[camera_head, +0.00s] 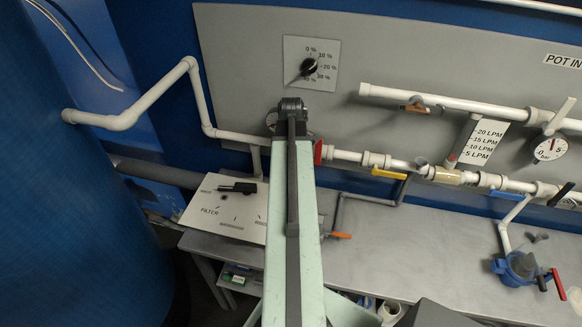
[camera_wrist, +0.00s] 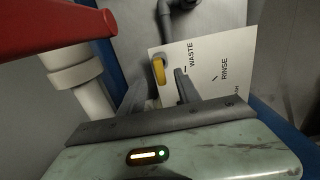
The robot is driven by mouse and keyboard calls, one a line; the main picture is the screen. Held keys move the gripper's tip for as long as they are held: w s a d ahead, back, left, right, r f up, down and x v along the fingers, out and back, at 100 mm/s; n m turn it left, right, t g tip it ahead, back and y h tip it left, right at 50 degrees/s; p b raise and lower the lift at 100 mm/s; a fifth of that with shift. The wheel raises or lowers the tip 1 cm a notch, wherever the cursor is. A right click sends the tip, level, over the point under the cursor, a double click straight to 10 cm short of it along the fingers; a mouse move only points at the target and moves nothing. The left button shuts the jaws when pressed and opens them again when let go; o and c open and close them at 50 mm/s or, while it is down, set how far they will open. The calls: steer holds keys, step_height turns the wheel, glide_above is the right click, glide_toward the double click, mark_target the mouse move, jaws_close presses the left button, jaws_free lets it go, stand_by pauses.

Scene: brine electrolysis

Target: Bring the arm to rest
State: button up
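My arm is raised in the middle of the head view, a pale green link with a dark joint (camera_head: 291,106) at its top in front of the grey wall panel. My gripper (camera_wrist: 161,92) is hidden behind the arm there. The gripper appears open and empty. A red handle (camera_wrist: 50,25) is very close at the upper left of the wrist view. I cannot tell whether anything touches it.
White pipes (camera_head: 450,104) with valve handles run along the wall near my arm. The white FILTER plate (camera_head: 225,212) lies to the left, with a dark handle on it. The metal bench (camera_head: 400,250) has clear room to the right; a blue fitting (camera_head: 518,268) stands farther right. A large blue tank (camera_head: 70,220) fills the left.

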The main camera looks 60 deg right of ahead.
step_height(320, 180, up, 2)
steer(key=shift+p, duration=0.4)
steer(key=shift+f, duration=0.1)
steer(key=w+a+f+n+b, duration=0.3)
steer(key=w+a, duration=0.7)
steer(key=a, duration=0.2)
steer(key=w+a+f+n+b, duration=0.3)
steer(key=w+a, duration=0.8)
steer(key=a, duration=0.2)
steer(key=w+a+f+m+b, duration=0.1)
steer(key=a+m, duration=0.3)
steer(key=a, duration=0.8)
steer(key=w+a+f+m+b, duration=0.1)
steer(key=a+m, duration=0.4)
steer(key=a, duration=0.7)
steer(key=shift+a+f+b, duration=0.25)
steer(key=shift+a+b, duration=0.05)
steer(key=shift+b, duration=0.05)
